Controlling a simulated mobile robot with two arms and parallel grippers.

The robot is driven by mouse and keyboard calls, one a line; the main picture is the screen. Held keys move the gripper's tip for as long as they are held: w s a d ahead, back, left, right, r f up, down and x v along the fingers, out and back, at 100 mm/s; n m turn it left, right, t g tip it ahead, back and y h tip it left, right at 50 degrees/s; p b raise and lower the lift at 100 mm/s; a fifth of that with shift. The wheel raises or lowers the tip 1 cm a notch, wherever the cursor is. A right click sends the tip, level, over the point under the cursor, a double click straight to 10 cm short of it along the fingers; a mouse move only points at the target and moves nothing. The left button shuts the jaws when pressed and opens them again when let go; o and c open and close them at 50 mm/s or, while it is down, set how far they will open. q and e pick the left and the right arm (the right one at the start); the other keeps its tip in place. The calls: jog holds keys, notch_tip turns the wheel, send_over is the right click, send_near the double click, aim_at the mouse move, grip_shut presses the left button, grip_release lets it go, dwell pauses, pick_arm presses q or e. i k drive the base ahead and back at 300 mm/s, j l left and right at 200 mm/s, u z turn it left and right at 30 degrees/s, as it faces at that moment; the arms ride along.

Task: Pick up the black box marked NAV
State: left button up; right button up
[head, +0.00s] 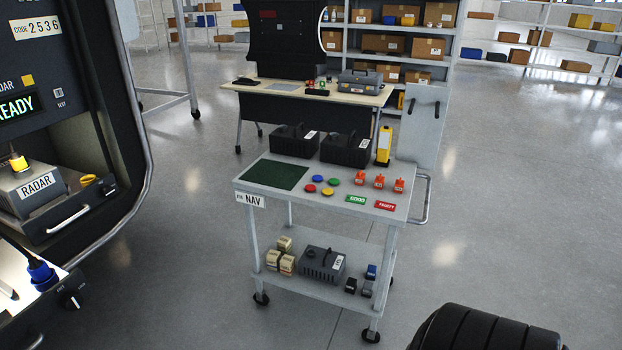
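Two black boxes with handles stand side by side at the back of the grey cart's top, the left black box (294,140) and the right black box (345,149). A third, dark grey-black box (321,264) sits on the cart's lower shelf. A white sign reading NAV (250,200) hangs on the front left edge of the cart top (320,203). Neither of my grippers is in view.
The cart top also holds a green mat (274,175), coloured discs, orange-red parts and a yellow device (384,146). An equipment bay with a RADAR box (38,188) stands at left. A tyre-like black shape (485,330) is at bottom right. Floor around the cart is clear.

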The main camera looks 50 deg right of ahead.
aim_at(297, 142)
jog(key=z, duration=1.25)
jog(key=i+l, duration=0.5)
jog(key=i+l+z, duration=0.15)
jog(key=i+l, duration=0.4)
jog(key=i, duration=0.15)
